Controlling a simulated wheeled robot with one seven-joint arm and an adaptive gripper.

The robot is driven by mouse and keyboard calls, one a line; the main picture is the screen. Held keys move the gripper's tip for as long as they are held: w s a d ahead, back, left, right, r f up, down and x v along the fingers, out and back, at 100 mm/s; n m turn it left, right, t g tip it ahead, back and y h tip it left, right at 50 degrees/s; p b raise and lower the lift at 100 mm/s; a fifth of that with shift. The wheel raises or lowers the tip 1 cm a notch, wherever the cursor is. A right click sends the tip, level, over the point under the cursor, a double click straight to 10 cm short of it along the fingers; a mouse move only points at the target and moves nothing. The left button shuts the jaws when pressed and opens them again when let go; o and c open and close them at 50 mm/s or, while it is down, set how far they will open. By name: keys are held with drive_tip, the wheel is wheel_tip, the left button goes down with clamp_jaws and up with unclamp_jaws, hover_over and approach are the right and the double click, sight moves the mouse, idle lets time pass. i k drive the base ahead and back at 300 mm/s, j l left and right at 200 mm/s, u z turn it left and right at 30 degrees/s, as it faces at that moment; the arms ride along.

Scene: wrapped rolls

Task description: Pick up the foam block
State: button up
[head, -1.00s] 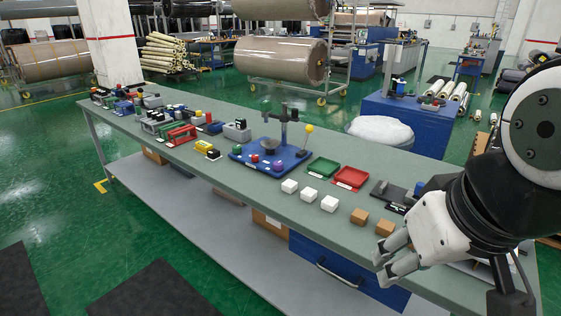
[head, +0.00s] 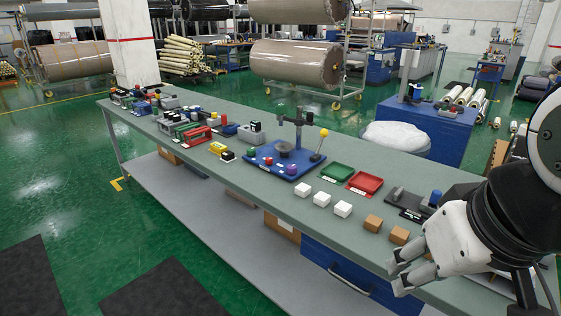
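No block is clearly marked as the foam block. Three small white blocks, the nearest white block (head: 342,209), the middle white block (head: 322,198) and the far white block (head: 305,190), stand in a row near the bench's front edge. Two brown blocks (head: 372,223) (head: 399,235) continue the row to the right. My gripper (head: 396,275) is at the lower right, its two pale fingers apart with a gap between them and nothing held. In the picture it is just below and right of the nearer brown block; its height above the bench is hard to tell.
The long grey-green bench (head: 250,190) also bears a green tray (head: 337,173), a red tray (head: 364,183), a blue fixture (head: 285,160) with an upright post, and a dark plate (head: 408,206) close to my arm. Several small parts crowd the bench's far left end.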

sight(342, 209)
drive_tip(key=z, duration=0.65)
drive_tip(key=i+j, duration=0.15)
drive_tip(key=j, duration=0.2)
drive_tip(key=i+j+z, duration=0.1)
drive_tip(key=j, duration=0.25)
drive_tip(key=i+j, duration=0.15)
drive_tip(key=j, duration=0.2)
drive_tip(key=i+j+z, duration=0.1)
drive_tip(key=j, duration=0.25)
drive_tip(key=i+j, duration=0.1)
drive_tip(key=j, duration=0.25)
drive_tip(key=z, duration=0.05)
